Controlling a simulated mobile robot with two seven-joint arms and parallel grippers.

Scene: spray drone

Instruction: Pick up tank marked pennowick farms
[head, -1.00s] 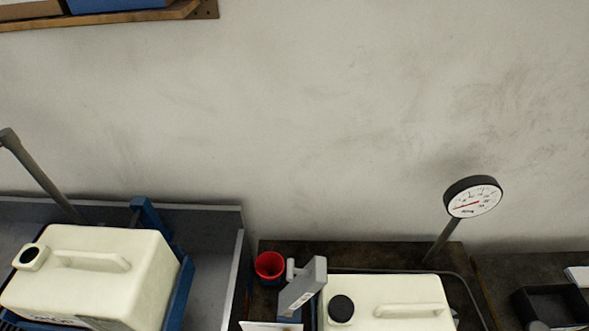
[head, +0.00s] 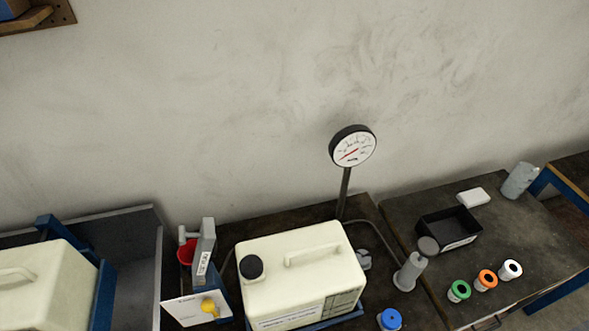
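A cream tank (head: 310,268) with a black cap and a moulded top handle stands upright on the bench in the lower middle. It has a white label (head: 291,315) on its front, too small to read. A second cream tank (head: 38,289) is at the lower left in a blue frame, cut off by the picture edge; no label shows on it. I cannot tell which tank is marked pennowick farms. Neither of my grippers is in view.
A dial gauge (head: 352,146) on a post stands behind the middle tank. A red cup (head: 187,250), grey device (head: 204,252) and white card (head: 190,309) with a yellow knob are left of it. Right are a grey cylinder (head: 410,272), black tray (head: 448,231) and coloured-ring pieces (head: 487,279).

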